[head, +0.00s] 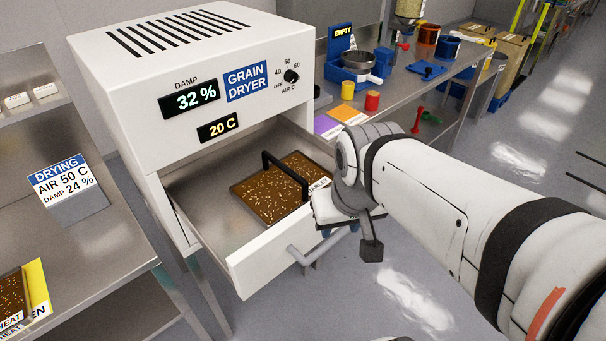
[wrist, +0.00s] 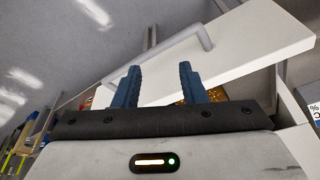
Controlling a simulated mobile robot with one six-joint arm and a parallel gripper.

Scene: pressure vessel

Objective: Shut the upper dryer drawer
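The white grain dryer (head: 190,60) stands at the left centre in the head view. Its drawer (head: 205,200) is pulled well out, with a white front panel (head: 262,258) and a grey bar handle (head: 312,254). A tray of brown grain (head: 268,203) with a black handle sits inside it. My gripper is at the right end of the drawer front, its fingers mostly hidden in the head view. In the wrist view my gripper (wrist: 158,84) has its two blue fingers apart with nothing held. The front panel (wrist: 245,45) and bar handle (wrist: 190,38) lie beyond the fingertips; contact cannot be told.
A left shelf (head: 100,245) holds a drying sign (head: 65,185) and a grain tray (head: 12,297). A metal bench (head: 400,85) at the back right holds a blue scale (head: 352,70), coloured jars and cards. The floor in front of the drawer looks clear.

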